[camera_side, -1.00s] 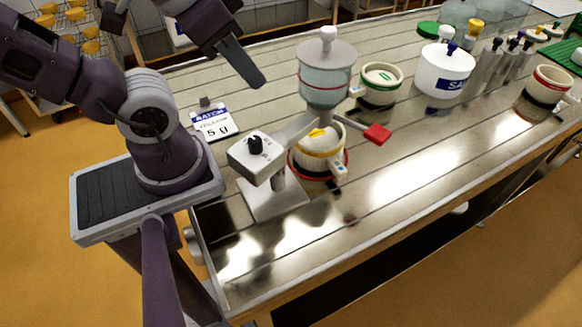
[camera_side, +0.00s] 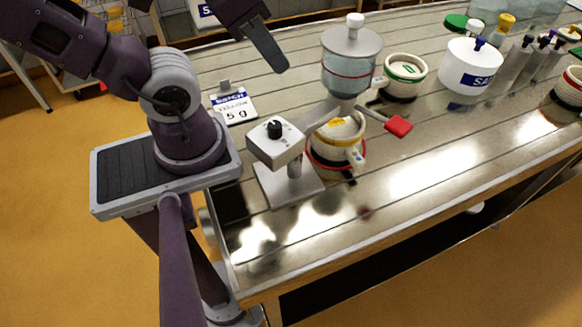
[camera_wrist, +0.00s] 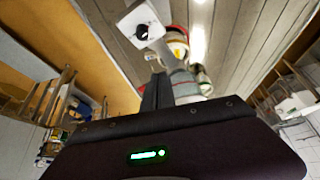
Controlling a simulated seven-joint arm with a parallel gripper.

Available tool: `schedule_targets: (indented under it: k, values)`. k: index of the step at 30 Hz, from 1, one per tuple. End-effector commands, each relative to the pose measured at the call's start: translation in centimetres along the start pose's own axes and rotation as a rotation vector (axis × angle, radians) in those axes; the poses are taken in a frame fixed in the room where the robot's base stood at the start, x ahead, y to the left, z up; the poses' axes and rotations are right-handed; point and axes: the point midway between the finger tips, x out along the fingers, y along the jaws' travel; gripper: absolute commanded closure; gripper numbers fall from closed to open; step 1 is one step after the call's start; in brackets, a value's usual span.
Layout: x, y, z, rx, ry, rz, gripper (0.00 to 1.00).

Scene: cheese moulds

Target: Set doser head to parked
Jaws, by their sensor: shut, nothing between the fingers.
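The doser has a white box with a black knob (camera_side: 274,129) on a grey post and base plate (camera_side: 287,188). An arm runs from the box to the doser head (camera_side: 350,70), a clear hopper with a grey lid and white top knob. The wrist view shows the dark fingers (camera_wrist: 156,92) beside the hopper (camera_wrist: 184,84) and the knob box (camera_wrist: 140,27).
A green-banded mould (camera_side: 404,78) and a white salt tub (camera_side: 469,70) stand behind. A batch card (camera_side: 234,107) stands left, near my base. The table's front right is clear.

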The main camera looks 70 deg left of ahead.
Motion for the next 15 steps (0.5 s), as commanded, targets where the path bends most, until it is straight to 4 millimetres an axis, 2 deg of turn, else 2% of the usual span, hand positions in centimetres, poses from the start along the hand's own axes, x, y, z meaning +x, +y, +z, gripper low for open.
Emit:
schedule_targets:
  k: [7,10,11,13,14,15]
  values:
    - [0.0,0.0,0.0,0.0,0.0,0.0,1.0]
    - [-0.1,-0.1,-0.7,0.002,0.0,-0.005,0.82]
    - [-0.1,-0.3,-1.5,0.005,-0.002,-0.011,0.76]
    - [-0.2,-0.8,-4.9,0.016,-0.006,-0.036,0.63]
    - [0.0,-1.2,-6.9,0.024,-0.008,-0.052,0.6]
    - [0.5,-1.8,-9.9,0.035,-0.012,-0.075,0.6]
